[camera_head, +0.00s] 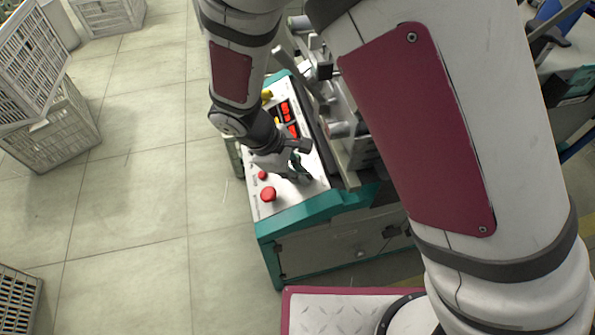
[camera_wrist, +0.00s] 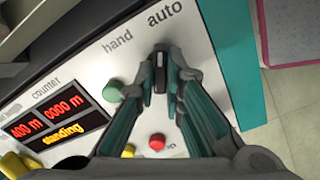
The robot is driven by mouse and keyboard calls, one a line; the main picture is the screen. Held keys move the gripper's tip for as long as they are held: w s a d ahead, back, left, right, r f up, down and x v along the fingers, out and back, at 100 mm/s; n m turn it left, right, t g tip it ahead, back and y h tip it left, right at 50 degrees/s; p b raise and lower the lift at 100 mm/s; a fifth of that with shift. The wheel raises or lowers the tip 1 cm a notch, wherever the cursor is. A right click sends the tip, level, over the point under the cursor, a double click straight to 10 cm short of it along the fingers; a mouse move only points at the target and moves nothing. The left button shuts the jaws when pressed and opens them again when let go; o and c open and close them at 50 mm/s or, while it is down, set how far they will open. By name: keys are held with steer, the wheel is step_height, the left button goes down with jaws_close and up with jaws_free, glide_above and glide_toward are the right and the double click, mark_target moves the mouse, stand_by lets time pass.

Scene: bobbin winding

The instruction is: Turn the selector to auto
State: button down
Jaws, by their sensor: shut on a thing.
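The selector (camera_wrist: 160,72) is a small dark knob on the white panel, below the labels "hand" and "auto" in the wrist view. It stands about upright in that picture, so its end points between the two labels, nearer "auto". My gripper (camera_wrist: 160,77) is shut on the selector, with a finger on each side of it. In the head view my gripper (camera_head: 297,172) reaches down to the front part of the panel and hides the selector.
A green button (camera_wrist: 113,90) and a red button (camera_wrist: 157,141) lie close to my fingers. The display (camera_wrist: 55,124) reads "standing". A larger red button (camera_head: 268,194) sits near the panel's front edge. Grey crates (camera_head: 50,125) stand at the left, with clear floor between.

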stand_by(0.4)
steer(key=c, duration=1.7)
jaws_free()
steer(key=v, duration=1.2)
steer(key=shift+d, duration=0.1)
